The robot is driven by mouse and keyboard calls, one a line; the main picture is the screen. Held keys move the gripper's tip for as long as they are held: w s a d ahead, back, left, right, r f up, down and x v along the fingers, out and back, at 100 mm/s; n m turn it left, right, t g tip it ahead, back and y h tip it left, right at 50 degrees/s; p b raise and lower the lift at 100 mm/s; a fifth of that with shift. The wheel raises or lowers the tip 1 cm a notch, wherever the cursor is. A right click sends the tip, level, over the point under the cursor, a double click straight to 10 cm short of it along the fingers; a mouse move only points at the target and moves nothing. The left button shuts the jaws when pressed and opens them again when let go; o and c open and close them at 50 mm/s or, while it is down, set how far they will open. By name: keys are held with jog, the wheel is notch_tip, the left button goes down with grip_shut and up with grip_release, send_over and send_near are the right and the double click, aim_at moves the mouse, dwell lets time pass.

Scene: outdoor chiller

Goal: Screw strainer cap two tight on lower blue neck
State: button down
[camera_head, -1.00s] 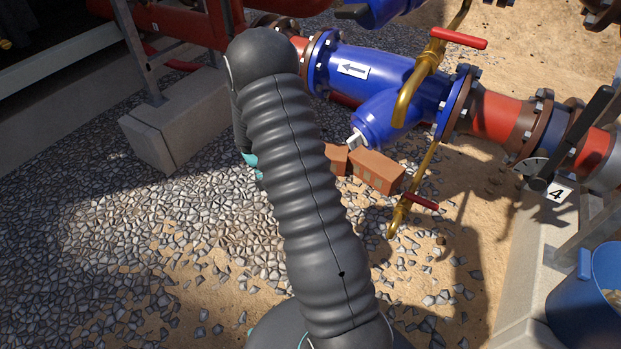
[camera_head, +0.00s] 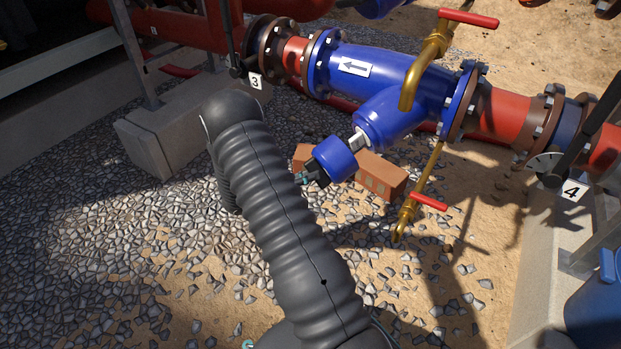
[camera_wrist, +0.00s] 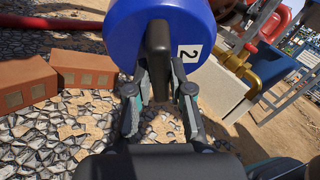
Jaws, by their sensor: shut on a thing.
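Strainer cap two is a round blue cap (camera_head: 335,158) with a black bar handle and a white label "2" in the wrist view (camera_wrist: 150,32). My gripper (camera_wrist: 158,85) is shut on the black handle, one finger on each side. In the head view my gripper (camera_head: 309,177) is partly hidden by the cap and my arm. The lower blue neck (camera_head: 385,120) slants down from the blue strainer body (camera_head: 392,72) with its white arrow plate. A pale square piece (camera_head: 358,140) shows between neck and cap. The cap appears roughly in line with the neck; I cannot tell whether they touch.
Orange bricks (camera_head: 380,178) lie below the neck. A brass valve with a red handle (camera_head: 430,202) hangs to the right, another brass valve (camera_head: 428,62) above. A concrete block (camera_head: 165,140) stands left, a blue bin (camera_head: 597,312) lower right. Gravel is open in front.

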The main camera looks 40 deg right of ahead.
aim_at(320, 164)
jog(key=shift+w+r+p, duration=0.1)
jog(key=shift+r+p, duration=0.15)
jog(key=shift+p, duration=0.1)
jog(key=shift+s+d+r+p, duration=0.1)
jog(key=shift+d+r+p, duration=0.25)
jog(key=shift+d, duration=0.5)
jog(key=shift+s+d+r+p, duration=0.1)
jog(key=shift+d+r+p, duration=0.2)
jog(key=shift+d, duration=0.55)
jog(key=shift+d+r+p, duration=0.25)
jog(key=shift+d+r, duration=0.15)
jog(key=shift+d, duration=0.45)
jog(key=shift+s+d+r+p, duration=0.1)
jog(key=shift+d+r+p, duration=0.15)
jog(key=shift+d, duration=0.3)
jog(key=shift+d+r+p, duration=0.2)
jog(key=shift+d+p, duration=0.05)
jog(key=shift+d, duration=0.25)
jog(key=shift+s+f+m+t+b, duration=0.15)
jog(key=shift+s+m+t+b, duration=0.05)
jog(key=shift+m+t+b, duration=0.9)
jog(key=m+t+b, duration=0.1)
jog(key=b, duration=0.2)
jog(key=shift+s+f+m+t, duration=0.15)
jog(key=shift+m+t, duration=0.25)
jog(key=shift+m+b, duration=0.3)
jog(key=shift+b, duration=0.1)
jog(key=shift+r+t, duration=0.3)
jog(key=shift+r, duration=0.1)
